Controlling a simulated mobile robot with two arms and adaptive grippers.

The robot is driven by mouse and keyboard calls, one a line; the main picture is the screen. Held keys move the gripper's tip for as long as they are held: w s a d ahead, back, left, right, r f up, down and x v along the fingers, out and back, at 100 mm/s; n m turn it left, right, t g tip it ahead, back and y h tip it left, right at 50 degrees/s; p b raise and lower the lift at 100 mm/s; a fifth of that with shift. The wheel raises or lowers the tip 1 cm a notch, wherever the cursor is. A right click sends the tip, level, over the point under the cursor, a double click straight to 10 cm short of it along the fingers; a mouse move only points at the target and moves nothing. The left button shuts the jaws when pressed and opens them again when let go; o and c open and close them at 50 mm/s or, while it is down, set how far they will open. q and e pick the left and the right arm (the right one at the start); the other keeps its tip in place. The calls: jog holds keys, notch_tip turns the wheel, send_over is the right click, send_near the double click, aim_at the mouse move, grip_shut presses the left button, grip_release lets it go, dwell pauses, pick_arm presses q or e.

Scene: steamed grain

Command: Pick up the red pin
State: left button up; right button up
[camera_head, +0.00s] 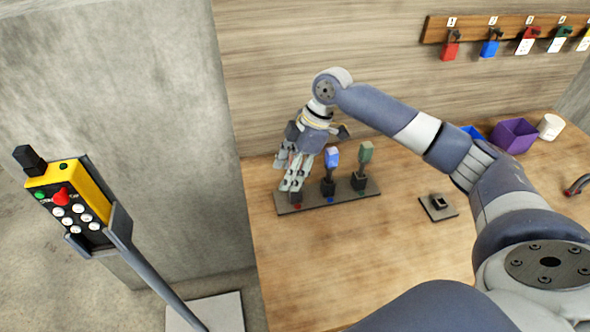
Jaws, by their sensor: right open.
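A dark grey base plate (341,200) on the table carries a row of black holders with coloured marks. My right gripper (291,184) is open and points down over the left holder, the one with a red mark (297,206). The red pin itself cannot be made out; the gripper covers the place above that holder. A blue pin (331,160) stands upright in the middle holder, just right of my gripper. A green pin (366,152) stands in the right holder. My left gripper is not in view.
A small plate with a black socket (440,203) lies right of the row. A purple bin (513,134) and a white cup (550,126) stand at the back right. A yellow control box (73,196) on a stand is at the left. The front table is clear.

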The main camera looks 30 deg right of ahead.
jog(key=shift+c, duration=0.6)
grip_shut()
jog(key=shift+r, duration=0.1)
notch_tip(320, 180, up, 16)
jog(key=p, duration=0.6)
jog(key=shift+r, duration=0.2)
dwell(0.3)
